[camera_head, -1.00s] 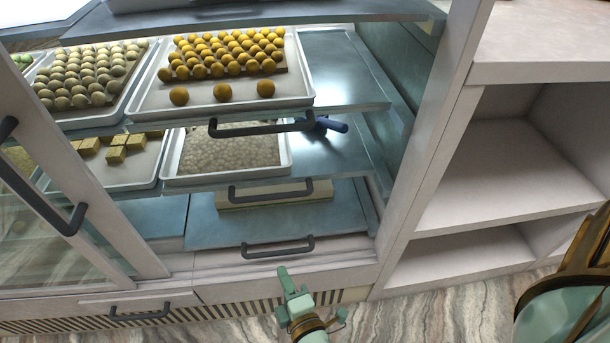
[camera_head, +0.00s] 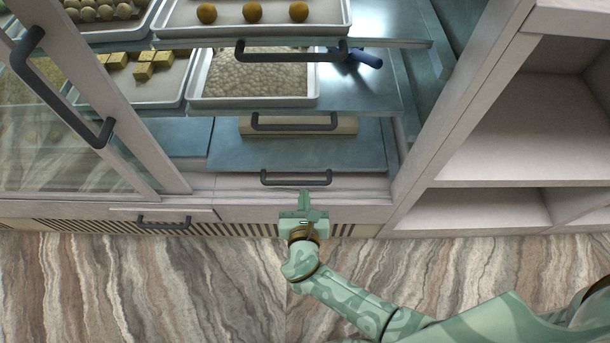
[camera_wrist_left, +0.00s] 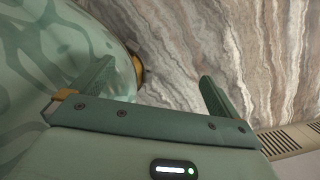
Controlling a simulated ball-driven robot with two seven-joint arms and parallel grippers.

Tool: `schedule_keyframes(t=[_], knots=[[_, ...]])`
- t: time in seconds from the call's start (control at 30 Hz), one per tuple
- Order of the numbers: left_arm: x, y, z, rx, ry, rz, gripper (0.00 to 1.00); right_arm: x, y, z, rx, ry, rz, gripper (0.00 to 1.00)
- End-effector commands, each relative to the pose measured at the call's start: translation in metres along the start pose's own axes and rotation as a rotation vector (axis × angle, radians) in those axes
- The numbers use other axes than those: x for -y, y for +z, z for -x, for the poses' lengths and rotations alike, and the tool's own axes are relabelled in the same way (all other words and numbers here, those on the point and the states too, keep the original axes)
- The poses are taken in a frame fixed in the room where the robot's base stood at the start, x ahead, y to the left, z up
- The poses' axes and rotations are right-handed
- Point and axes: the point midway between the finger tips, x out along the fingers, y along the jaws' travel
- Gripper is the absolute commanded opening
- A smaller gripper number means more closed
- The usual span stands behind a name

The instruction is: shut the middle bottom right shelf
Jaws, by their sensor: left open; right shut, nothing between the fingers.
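The right bay of the counter holds stacked pull-out shelves with dark bar handles. The upper shelf handle (camera_head: 290,56) and the middle shelf handle (camera_head: 293,127) are above the lowest handle (camera_head: 296,181). The lowest blue-grey shelf (camera_head: 240,148) lies behind that lowest handle and bears a pale block (camera_head: 345,125). I cannot tell for sure which shelf the task names. My right gripper (camera_head: 305,196) is shut and empty, just below the lowest handle; contact is unclear. My left gripper (camera_wrist_left: 155,88) is open and empty over the floor in the left wrist view, outside the head view.
Trays of sweets, such as the white tray (camera_head: 312,92), stand on the shelves. A sliding glass door frame (camera_head: 120,105) with a handle is at the left. Open pale cubbies (camera_head: 510,135) stand at the right. The marbled floor (camera_head: 120,290) in front is clear.

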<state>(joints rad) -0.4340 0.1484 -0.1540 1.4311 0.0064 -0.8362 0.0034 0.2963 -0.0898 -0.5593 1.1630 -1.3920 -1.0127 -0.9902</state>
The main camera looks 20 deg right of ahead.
Motion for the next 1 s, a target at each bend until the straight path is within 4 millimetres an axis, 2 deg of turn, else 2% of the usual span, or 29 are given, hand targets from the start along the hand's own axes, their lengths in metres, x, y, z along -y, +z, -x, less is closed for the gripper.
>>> schedule_keyframes(t=[0.2, 0.5, 0.7, 1.0], knots=[[0.025, -0.031, 0.024, -0.014, -0.055, -0.04, 1.0, 0.001, -0.004, -0.032, -0.002, -0.001, -0.001, 0.0], [0.057, -0.06, 0.063, -0.025, -0.13, -0.077, 1.0, 0.001, -0.003, -0.065, -0.002, -0.001, -0.001, 0.0], [0.067, -0.067, 0.078, -0.027, -0.156, -0.087, 1.0, 0.0, -0.001, -0.075, -0.001, 0.0, -0.002, 0.0], [0.07, -0.069, 0.082, -0.028, -0.162, -0.088, 1.0, 0.0, 0.0, -0.077, 0.0, 0.0, -0.002, 0.0]])
